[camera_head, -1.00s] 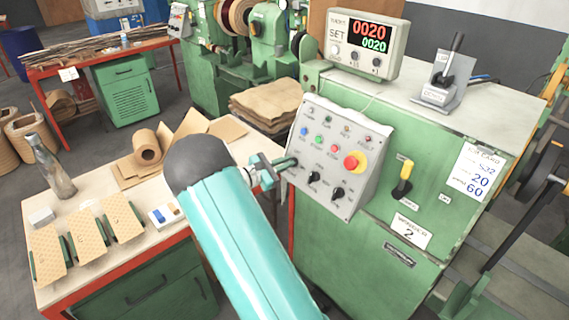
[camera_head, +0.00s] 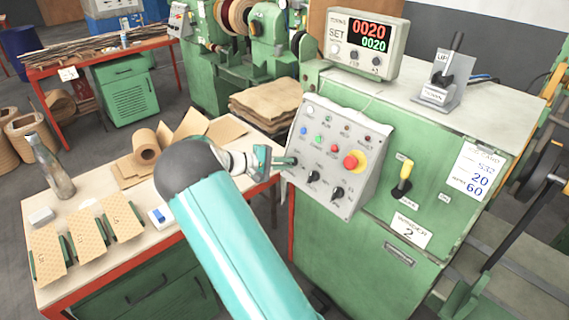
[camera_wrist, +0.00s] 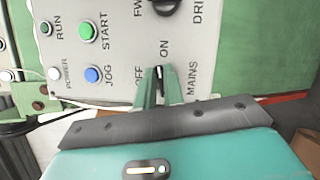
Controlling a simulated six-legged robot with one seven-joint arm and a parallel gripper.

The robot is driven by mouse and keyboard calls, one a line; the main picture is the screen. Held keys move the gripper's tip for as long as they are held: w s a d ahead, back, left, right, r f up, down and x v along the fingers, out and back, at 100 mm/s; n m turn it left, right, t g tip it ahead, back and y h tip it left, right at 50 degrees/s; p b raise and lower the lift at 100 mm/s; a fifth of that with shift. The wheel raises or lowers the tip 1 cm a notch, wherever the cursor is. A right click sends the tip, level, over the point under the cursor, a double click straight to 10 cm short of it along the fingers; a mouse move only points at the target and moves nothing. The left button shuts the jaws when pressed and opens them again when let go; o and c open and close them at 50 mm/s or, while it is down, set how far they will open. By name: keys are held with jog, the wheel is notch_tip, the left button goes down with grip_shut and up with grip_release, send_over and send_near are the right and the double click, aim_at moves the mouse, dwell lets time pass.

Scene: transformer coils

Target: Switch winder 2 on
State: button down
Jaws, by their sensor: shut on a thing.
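Winder 2 is the green cabinet (camera_head: 350,255) at the right, with a "WINDER 2" plate (camera_head: 410,230). Its grey sloped control panel (camera_head: 333,195) carries lamps, buttons and knobs. My gripper (camera_head: 285,161) is at the panel's left edge. In the wrist view, my gripper (camera_wrist: 159,88) is shut on the small dark mains switch (camera_wrist: 159,72), beside the OFF, ON and MAINS lettering. The fingers partly hide the switch, and I cannot tell its exact setting. A white power lamp (camera_wrist: 53,73) shows; I cannot tell if it is lit.
A red emergency button (camera_head: 350,162) and other knobs sit close right of my gripper. A yellow-handled lever (camera_head: 403,180) is further right. A counter box (camera_head: 365,45) reads 0020. A workbench (camera_head: 85,200) with boards and a bottle stands left.

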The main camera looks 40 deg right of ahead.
jog(key=shift+m+y, duration=0.5)
jog(key=shift+m, duration=0.7)
jog(key=c, duration=1.5)
grip_release()
jog(key=shift+a, duration=0.1)
jog(key=v, duration=1.3)
jog(key=shift+a+r, duration=0.25)
jog(key=shift+a, duration=0.05)
